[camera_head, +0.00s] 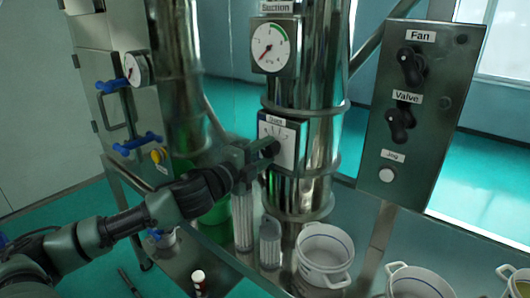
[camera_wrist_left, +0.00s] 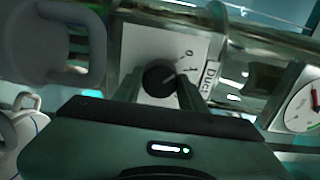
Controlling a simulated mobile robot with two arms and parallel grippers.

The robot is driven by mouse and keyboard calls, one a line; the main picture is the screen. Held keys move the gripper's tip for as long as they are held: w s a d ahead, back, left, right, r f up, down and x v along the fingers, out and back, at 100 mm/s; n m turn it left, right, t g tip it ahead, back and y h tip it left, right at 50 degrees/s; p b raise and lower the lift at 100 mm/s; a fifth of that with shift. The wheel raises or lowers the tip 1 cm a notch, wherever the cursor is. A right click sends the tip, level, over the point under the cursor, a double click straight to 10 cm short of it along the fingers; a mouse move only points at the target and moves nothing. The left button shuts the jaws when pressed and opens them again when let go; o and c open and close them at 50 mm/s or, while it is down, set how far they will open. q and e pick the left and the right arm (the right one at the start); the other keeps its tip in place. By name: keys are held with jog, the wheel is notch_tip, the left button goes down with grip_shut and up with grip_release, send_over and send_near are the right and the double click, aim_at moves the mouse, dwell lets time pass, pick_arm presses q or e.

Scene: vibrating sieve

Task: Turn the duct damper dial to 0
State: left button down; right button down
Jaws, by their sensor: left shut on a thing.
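The duct damper dial is a black round knob on a white plate (camera_head: 289,133) fixed to the shiny metal duct, under a small "Duct" label. In the left wrist view the knob (camera_wrist_left: 158,77) sits between my two fingers, with a light pointer line aimed to the upper right. The marks 0 and 1 are readable on the plate (camera_wrist_left: 150,45) there; which mark the pointer meets is hard to tell. My left gripper (camera_head: 262,152) is shut on the knob and hides part of the plate in the head view. My right gripper is not in view.
A suction gauge (camera_head: 272,46) sits above the dial on the same duct. A control panel (camera_head: 418,150) with Fan and Valve knobs and a Jog button stands to the right. White pots (camera_head: 325,250) stand below. A cabinet with blue handles (camera_head: 137,143) is at left.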

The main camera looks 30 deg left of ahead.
aim_at(266, 153)
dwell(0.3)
pick_arm(q)
jog(key=c, duration=0.8)
grip_release()
jog(key=shift+s+a+f+b, duration=0.1)
jog(key=shift+s+f+b, duration=0.05)
jog(key=shift+s+b, duration=0.3)
jog(key=shift+s+a+f+b, duration=0.15)
jog(key=shift+s+b, duration=0.15)
jog(key=shift+s, duration=0.25)
jog(key=shift+s+d, duration=0.15)
jog(key=shift+s, duration=0.25)
jog(key=shift+s+r+b, duration=0.1)
jog(key=shift+s+b, duration=0.3)
jog(key=shift+s, duration=0.55)
jog(key=shift+s+a+r, duration=0.1)
jog(key=shift+s+a, duration=0.05)
jog(key=shift+s, duration=0.6)
jog(key=shift+s+a+r, duration=0.1)
jog(key=shift+s, duration=0.65)
